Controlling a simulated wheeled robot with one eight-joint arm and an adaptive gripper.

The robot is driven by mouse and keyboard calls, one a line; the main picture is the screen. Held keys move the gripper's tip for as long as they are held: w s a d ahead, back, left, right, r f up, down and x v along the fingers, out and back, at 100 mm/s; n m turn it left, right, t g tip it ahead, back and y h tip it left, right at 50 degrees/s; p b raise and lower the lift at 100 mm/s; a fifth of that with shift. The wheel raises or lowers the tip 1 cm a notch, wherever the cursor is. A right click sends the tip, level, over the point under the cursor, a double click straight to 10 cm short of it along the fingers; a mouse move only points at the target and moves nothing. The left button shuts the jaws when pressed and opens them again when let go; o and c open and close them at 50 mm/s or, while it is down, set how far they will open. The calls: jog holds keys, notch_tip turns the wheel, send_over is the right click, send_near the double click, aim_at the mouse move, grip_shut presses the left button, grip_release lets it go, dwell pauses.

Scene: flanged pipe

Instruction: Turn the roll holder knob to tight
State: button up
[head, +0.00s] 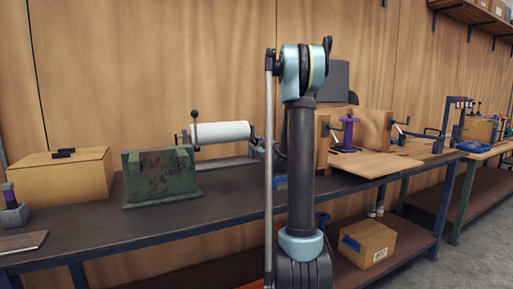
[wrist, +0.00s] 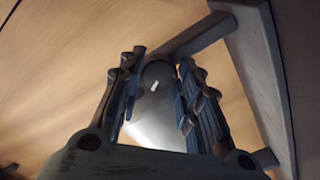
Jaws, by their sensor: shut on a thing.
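The roll holder (head: 187,137) stands on the dark bench in the head view and carries a white roll (head: 222,133). Its right end is mostly hidden behind my arm. In the wrist view a dark round knob (wrist: 158,73) with a short white mark sits between the fingers of my gripper (wrist: 161,66). The mark leans slightly to the right of upright. My gripper is shut on the knob, with one ribbed finger on each side. The pale roll (wrist: 158,125) shows below the knob. In the head view my gripper is largely hidden behind the arm, near the roll's right end.
A green metal block (head: 160,177) stands in front of the roll holder, with a cardboard box (head: 62,178) to its left. Wooden fixtures (head: 373,130) and a flat board (head: 372,163) lie right of my arm. A grey frame bar (wrist: 262,80) runs close beside the gripper.

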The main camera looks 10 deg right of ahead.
jog(key=n, duration=0.5)
jog(key=shift+n, duration=0.3)
jog(key=n, duration=0.5)
jog(key=shift+s, duration=0.1)
jog(key=shift+n, duration=0.3)
jog(key=o, duration=1)
jog(key=shift+o, duration=0.2)
jog(key=v, duration=1.1)
jog(key=shift+s, duration=0.35)
jog(key=shift+d+f, duration=0.1)
jog(key=shift+d, duration=0.05)
